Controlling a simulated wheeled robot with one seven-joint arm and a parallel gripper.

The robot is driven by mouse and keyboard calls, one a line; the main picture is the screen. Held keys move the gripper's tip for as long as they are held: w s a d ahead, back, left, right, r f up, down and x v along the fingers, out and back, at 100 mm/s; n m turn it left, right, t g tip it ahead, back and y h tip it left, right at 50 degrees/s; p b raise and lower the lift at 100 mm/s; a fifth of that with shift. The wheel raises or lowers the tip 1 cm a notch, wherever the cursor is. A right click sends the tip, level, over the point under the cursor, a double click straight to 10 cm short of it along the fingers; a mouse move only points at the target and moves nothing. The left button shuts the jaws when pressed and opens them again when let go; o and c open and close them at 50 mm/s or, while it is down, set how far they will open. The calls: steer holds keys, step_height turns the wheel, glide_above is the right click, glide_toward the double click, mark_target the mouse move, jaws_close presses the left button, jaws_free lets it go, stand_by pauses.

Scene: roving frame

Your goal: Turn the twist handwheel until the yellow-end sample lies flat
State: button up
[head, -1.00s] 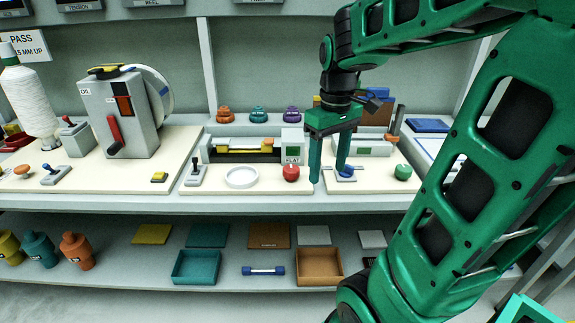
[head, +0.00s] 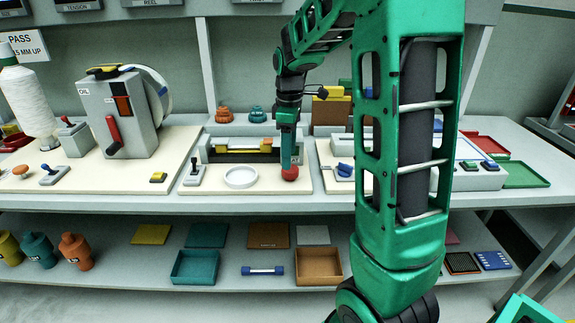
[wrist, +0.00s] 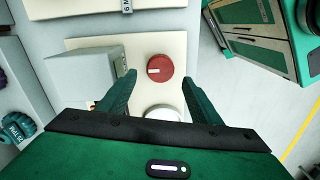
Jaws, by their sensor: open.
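The red round handwheel (head: 290,173) is at the front right of the middle cream board. In the wrist view the handwheel (wrist: 159,68) has a white mark on its left side and lies beyond and between my fingertips. My gripper (head: 289,160) points down over it in the head view, fingers overlapping from this side. In the wrist view my gripper (wrist: 164,88) is open with nothing between the fingers. Whether a finger touches the wheel cannot be told. The yellow sample (head: 243,142) sits in the grey tester behind the wheel. Its tilt is too small to judge.
A white ring (head: 241,177) and a small lever (head: 195,172) stand left of the wheel. A grey machine with a red crank (head: 114,135) stands further left. My arm hides much of the right bench. A lower shelf (head: 110,235) holds trays and jars.

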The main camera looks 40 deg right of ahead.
mark_target(290, 174)
steer(key=shift+f, duration=2.25)
steer(key=shift+d, duration=0.1)
steer(key=c, duration=1.1)
